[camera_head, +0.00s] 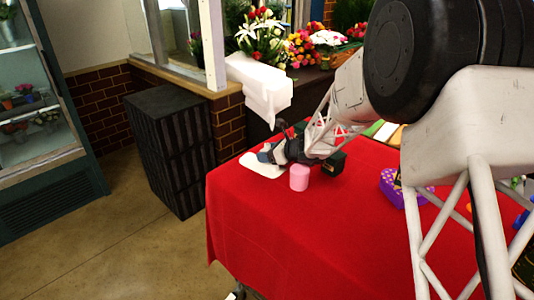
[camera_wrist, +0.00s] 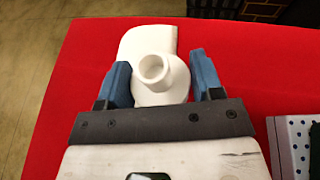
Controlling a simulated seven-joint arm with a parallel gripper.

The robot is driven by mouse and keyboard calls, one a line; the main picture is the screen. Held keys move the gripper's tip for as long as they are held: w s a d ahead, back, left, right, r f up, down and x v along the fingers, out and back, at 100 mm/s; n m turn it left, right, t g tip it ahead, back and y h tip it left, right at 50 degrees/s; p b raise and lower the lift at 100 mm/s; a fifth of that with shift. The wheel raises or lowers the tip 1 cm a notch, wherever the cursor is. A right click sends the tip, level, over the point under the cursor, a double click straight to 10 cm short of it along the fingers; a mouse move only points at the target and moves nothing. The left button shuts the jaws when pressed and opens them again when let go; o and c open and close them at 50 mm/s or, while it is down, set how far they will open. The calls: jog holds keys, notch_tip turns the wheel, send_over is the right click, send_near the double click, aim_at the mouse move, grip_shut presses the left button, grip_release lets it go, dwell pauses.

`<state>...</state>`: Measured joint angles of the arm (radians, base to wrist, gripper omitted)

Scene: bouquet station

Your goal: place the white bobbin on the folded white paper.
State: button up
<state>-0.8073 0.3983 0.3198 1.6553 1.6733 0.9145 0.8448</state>
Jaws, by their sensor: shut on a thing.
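The white bobbin (camera_wrist: 152,73) is between the two blue fingers of my gripper (camera_wrist: 160,68) in the wrist view, its round flange and hollow hub facing the camera. My gripper is shut on it. The folded white paper (camera_wrist: 146,38) lies on the red cloth just beyond and partly under the bobbin in that view. In the head view my gripper (camera_head: 268,154) is low over the paper (camera_head: 258,168) near the table's left corner. The bobbin cannot be made out there. Whether the bobbin touches the paper is not clear.
A pink cylinder (camera_head: 299,178) stands on the red tablecloth (camera_head: 275,220) close to the gripper's right. A purple item (camera_head: 390,186) is further right. A polka-dotted item (camera_wrist: 298,145) shows at the wrist view's right. The cloth's front left is clear.

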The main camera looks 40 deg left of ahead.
jog(key=shift+f, duration=0.1)
jog(key=o, duration=0.9)
jog(key=shift+v, duration=0.8)
jog(key=shift+w+d+r, duration=0.2)
jog(key=shift+d+r, duration=0.4)
jog(key=shift+d, duration=0.15)
jog(key=shift+a+r, duration=0.1)
jog(key=shift+r, duration=3.2)
